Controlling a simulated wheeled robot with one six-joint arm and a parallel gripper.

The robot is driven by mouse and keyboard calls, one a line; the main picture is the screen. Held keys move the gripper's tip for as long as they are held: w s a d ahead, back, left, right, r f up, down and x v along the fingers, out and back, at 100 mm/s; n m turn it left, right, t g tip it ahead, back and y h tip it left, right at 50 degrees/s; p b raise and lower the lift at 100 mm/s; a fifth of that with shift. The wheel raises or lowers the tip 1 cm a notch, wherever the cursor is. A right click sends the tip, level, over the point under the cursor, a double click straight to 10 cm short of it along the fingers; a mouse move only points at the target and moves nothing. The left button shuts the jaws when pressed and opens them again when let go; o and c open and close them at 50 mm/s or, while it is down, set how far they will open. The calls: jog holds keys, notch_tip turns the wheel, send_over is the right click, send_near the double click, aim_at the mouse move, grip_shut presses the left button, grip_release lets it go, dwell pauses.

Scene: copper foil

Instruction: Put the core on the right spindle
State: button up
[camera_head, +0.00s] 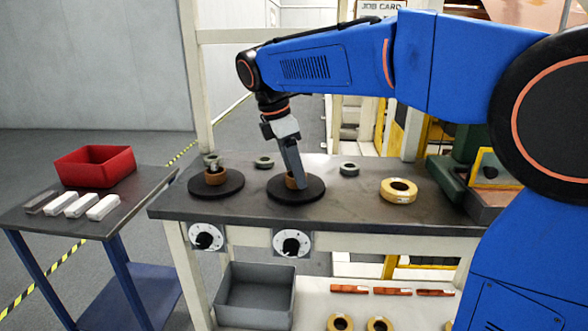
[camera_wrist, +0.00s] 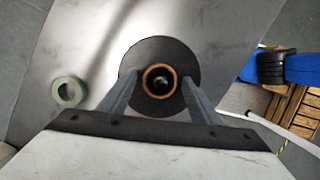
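A brown ring-shaped core (camera_head: 291,181) sits low at the right black disc (camera_head: 309,194) on the bench. In the wrist view the core (camera_wrist: 147,84) is around the spindle, whose tip (camera_wrist: 161,83) shows inside its hole. My gripper (camera_head: 294,184) points down at this core, with one finger hiding much of it in the head view. In the wrist view my gripper's fingers (camera_wrist: 160,84) stand on either side of the core, with a narrow gap on each side, and look open.
Small green rings (camera_head: 264,161) (camera_head: 349,169) lie behind the discs. A tan roll (camera_head: 398,190) lies to the right on the bench (camera_head: 345,205). A side table holds a red bin (camera_head: 95,166) and pale bars (camera_head: 82,206). A grey bin (camera_head: 255,296) is below.

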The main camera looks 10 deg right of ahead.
jog(key=v, duration=1.2)
jog(key=shift+r, duration=0.15)
